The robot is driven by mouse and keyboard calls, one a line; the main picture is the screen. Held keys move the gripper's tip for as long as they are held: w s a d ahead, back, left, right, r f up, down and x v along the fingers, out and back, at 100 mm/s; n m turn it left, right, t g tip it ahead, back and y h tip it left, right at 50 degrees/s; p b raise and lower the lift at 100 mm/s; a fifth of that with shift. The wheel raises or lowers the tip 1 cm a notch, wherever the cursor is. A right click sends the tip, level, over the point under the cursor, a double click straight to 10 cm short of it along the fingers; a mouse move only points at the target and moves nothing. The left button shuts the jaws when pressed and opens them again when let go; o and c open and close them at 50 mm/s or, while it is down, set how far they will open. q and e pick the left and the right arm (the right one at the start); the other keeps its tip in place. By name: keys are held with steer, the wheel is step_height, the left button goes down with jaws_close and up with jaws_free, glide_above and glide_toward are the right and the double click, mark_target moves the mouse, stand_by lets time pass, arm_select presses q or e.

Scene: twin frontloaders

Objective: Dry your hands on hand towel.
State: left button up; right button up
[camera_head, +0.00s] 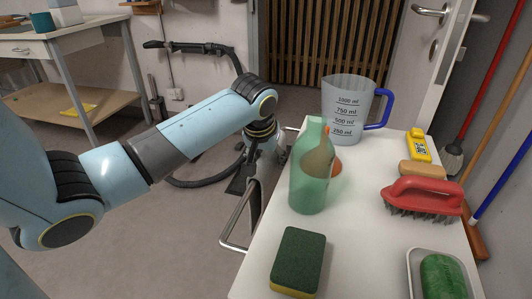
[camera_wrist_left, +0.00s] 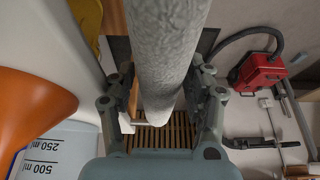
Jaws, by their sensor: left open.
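A pale grey, rough-textured, rounded form, apparently the hand towel (camera_wrist_left: 168,45), fills the upper middle of the left wrist view. It runs between the two fingers of my left gripper (camera_wrist_left: 163,85), which are open and stand apart on either side of it. I see no clear grip on it. In the head view my left gripper (camera_head: 264,158) points down at the left side of the white cart, by the metal side rail (camera_head: 237,212). The towel is mostly hidden there behind the gripper and the cart edge. My right gripper is not in view.
A workbench (camera_head: 70,38) stands back left. Floor left of the cart is open.

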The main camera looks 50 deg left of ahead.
arm_select(q)
steer(key=shift+x, duration=1)
steer(key=shift+w+f+b, duration=0.15)
steer(key=shift+f+b, duration=0.05)
steer(key=shift+b, duration=0.1)
steer(key=c, duration=1)
jaws_close()
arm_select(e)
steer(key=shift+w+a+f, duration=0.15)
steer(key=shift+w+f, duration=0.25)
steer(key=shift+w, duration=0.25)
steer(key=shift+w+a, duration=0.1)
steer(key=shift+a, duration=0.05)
